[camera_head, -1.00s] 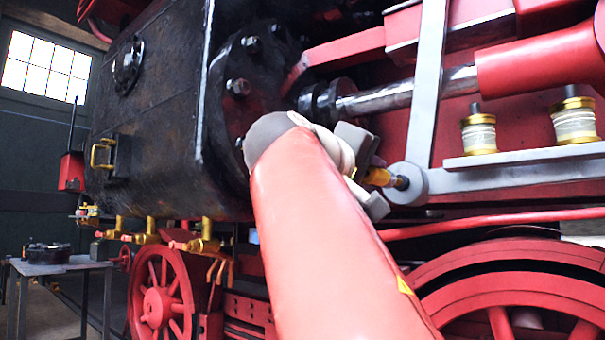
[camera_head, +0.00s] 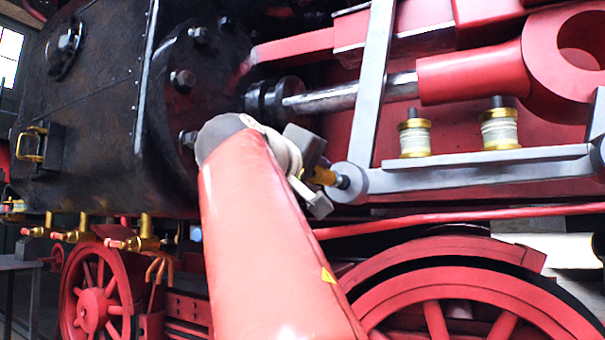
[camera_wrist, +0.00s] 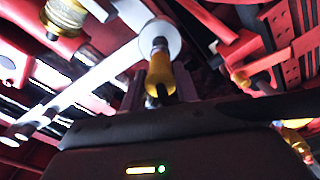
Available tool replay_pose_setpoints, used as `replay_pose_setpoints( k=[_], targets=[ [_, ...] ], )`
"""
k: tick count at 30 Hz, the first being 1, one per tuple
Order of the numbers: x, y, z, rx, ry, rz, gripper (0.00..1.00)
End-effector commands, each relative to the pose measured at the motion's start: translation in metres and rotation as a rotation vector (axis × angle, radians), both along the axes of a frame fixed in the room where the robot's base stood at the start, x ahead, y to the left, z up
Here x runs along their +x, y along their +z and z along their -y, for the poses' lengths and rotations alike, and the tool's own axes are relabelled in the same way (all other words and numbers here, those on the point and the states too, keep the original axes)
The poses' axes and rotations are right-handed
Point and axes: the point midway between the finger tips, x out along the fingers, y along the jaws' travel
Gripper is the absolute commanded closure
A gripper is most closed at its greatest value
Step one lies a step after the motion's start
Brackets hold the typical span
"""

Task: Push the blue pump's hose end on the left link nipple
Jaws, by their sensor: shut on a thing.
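My gripper (camera_head: 313,178) is shut on an amber, brass-toned hose end (camera_head: 326,177), just left of the round grey end of the link (camera_head: 352,184). In the wrist view the amber hose end (camera_wrist: 159,76) stands between my fingers (camera_wrist: 157,92). Its tip is in line with the dark link nipple (camera_wrist: 160,46), which sticks out from the round grey link end (camera_wrist: 160,32). The two meet or nearly meet; I cannot tell whether the hose end is over the nipple. I cannot make out the blue pump, and the hose behind the fingers is hidden.
The black cylinder block (camera_head: 95,110) stands close on the left. The silver piston rod (camera_head: 345,97) passes above my gripper. The upright grey lever (camera_head: 371,85) rises from the link. Two brass-and-white oil cups (camera_head: 414,134) stand to the right. Red wheels (camera_head: 470,290) are below.

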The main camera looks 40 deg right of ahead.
Motion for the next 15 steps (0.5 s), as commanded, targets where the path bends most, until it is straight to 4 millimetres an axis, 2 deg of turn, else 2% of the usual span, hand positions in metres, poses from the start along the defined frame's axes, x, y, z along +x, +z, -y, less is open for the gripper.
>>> replay_pose_setpoints(
  k=[15],
  targets=[
    [0.006, 0.0, 0.015, 0.0, 0.0, 0.0, 0.97]
  ],
)
